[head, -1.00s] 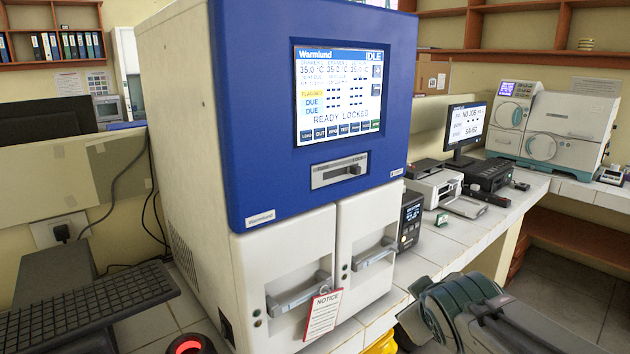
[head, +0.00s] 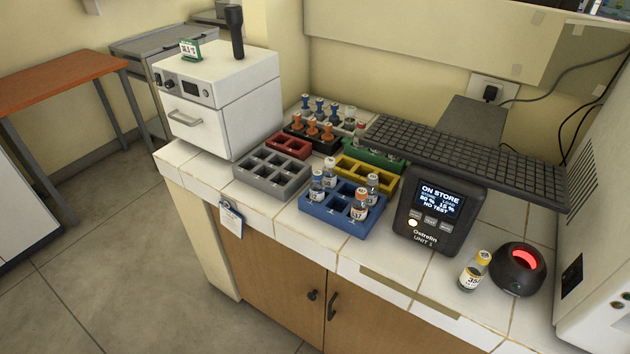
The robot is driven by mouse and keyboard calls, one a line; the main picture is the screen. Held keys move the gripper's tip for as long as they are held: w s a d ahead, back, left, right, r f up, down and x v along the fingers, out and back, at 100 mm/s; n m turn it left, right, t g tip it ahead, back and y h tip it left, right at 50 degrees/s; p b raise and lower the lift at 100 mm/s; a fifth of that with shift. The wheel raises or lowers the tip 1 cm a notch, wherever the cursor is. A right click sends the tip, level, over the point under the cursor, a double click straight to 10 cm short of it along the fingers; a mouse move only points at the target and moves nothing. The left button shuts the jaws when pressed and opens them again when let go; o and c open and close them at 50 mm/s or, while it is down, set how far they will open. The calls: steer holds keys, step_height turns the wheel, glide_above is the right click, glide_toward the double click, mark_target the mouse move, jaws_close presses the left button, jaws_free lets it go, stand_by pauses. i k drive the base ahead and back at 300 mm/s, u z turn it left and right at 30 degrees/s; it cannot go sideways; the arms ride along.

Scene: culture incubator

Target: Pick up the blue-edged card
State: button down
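A small white card with a blue edge (head: 231,219) hangs at the front edge of the tiled counter, on the left, above the wooden cabinet door. It hangs below the grey rack, and its writing is too small to read. My gripper is not in view, so I cannot see whether it is open or shut.
The tiled counter (head: 262,207) holds a grey rack (head: 266,190), a blue rack (head: 322,231) with several vials, and yellow, red and green racks. A dark display unit (head: 418,242), a lone vial (head: 474,272) and a red-lit device (head: 517,284) stand right. Floor at left is clear.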

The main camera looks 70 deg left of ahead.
mark_target(231, 220)
steer(key=u, duration=3.4)
steer(key=i, duration=1.4)
steer(key=z, duration=0.9)
